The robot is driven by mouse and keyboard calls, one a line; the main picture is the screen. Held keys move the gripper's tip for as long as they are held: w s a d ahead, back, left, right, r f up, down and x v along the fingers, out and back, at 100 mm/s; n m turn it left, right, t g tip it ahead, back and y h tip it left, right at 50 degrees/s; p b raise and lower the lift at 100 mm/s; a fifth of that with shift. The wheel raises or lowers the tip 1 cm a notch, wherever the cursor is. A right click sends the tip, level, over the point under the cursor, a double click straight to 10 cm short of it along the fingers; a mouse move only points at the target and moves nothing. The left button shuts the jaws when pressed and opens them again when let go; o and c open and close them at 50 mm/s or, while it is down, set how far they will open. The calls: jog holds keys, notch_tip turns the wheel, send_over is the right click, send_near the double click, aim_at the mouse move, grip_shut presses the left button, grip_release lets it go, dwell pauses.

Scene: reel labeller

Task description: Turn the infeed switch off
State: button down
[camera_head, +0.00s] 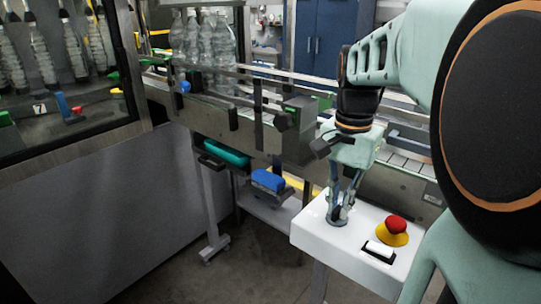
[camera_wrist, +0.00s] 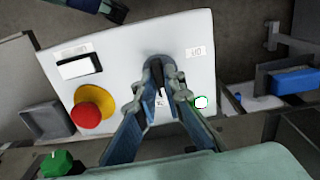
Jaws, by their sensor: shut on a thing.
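The white control panel (camera_head: 318,238) stands beside the conveyor; it also fills much of the wrist view (camera_wrist: 120,40). My gripper (camera_head: 340,214) points down at the panel's far left part. In the wrist view my gripper (camera_wrist: 160,72) is shut on a small dark switch lever (camera_wrist: 157,92), mostly hidden by the fingers. Its position cannot be told. A white rocker switch (camera_head: 379,249) in a black frame sits at the panel's near edge, also in the wrist view (camera_wrist: 77,67). The small labels are too blurred to tell which is the infeed switch.
A red emergency button (camera_head: 396,224) on a yellow base stands up close to my gripper. A white button with a green ring (camera_wrist: 201,102) is beside the fingers. The conveyor (camera_head: 205,110) with clear bottles (camera_head: 205,45) runs behind. A blue item (camera_head: 268,180) lies on a lower shelf.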

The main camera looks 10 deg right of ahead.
aim_at(339, 207)
jog(key=n+p, duration=0.2)
jog(key=n, duration=0.3)
jog(key=shift+r+n, duration=0.15)
jog(key=shift+n, duration=0.15)
jog(key=n+p, duration=0.1)
jog(key=n, duration=0.4)
jog(key=n+p, duration=0.1)
jog(key=n, duration=0.5)
jog(key=shift+n, duration=0.3)
jog(key=c, duration=2)
grip_release()
notch_tip(339, 207, up, 12)
jog(key=shift+f, duration=0.1)
